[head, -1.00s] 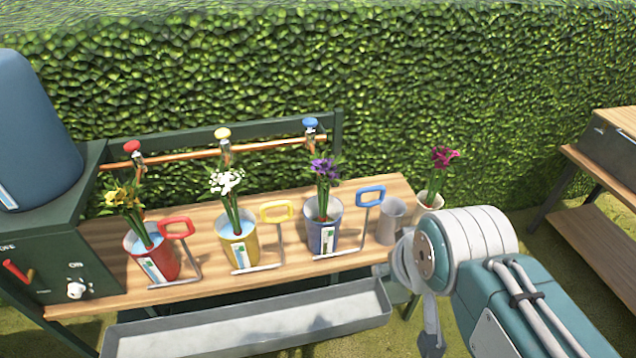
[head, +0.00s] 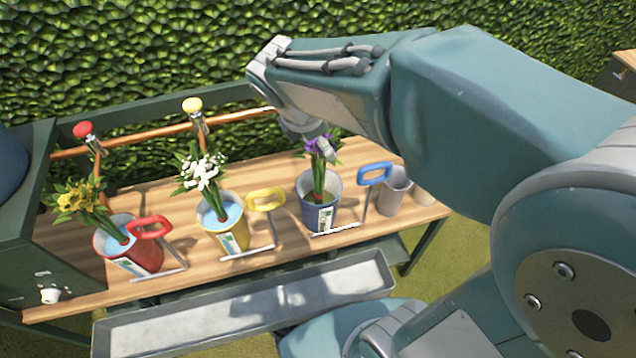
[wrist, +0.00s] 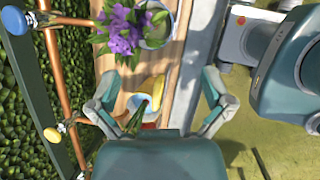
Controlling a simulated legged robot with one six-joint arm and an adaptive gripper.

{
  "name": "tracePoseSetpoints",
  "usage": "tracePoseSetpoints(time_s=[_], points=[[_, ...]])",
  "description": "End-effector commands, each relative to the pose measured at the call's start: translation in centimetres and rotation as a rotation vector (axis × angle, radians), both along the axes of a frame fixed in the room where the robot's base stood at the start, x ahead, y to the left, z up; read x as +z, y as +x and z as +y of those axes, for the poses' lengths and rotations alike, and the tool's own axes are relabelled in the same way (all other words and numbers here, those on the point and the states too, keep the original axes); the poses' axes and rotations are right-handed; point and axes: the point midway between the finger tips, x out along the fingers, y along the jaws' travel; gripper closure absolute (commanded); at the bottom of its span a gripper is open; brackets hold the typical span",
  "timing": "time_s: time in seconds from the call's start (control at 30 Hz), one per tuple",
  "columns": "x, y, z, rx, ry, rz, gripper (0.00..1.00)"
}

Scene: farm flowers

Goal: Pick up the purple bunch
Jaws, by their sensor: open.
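The purple bunch (head: 321,152) stands upright in the blue bucket (head: 318,213), third from the left on the wooden bench. My gripper (head: 316,138) is right at the flower heads in the head view, mostly hidden behind my own arm. There the purple bunch (wrist: 122,38) lies beyond the fingertips, toward the top and slightly left, leaning over the bucket's rim.
A red bucket (head: 124,255) with yellow flowers and a yellow bucket (head: 220,235) with white flowers stand to the left. A blue handle (head: 374,173) rises right beside the blue bucket. A copper pipe (head: 150,140) runs behind. A grey trough (head: 245,310) lies in front.

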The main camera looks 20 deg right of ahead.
Motion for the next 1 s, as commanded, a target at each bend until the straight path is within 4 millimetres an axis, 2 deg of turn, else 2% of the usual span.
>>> tracePoseSetpoints(time_s=[0.1,0.2,0.3,0.47,0.7,0.87,1.0], points=[[-1.8,2.7,1.5,0.299,-0.147,0.141,0.00],[-2.9,4.3,2.4,0.487,-0.239,0.233,0.00],[-3.5,5.2,2.9,0.602,-0.294,0.290,0.00],[-4.7,5.8,2.5,0.651,-0.318,0.316,0.00],[-7.9,6.5,0.7,0.647,-0.316,0.316,0.00],[-8.9,6.8,0.2,0.649,-0.316,0.315,0.00],[-10.6,7.3,-0.8,0.646,-0.314,0.316,0.00]])
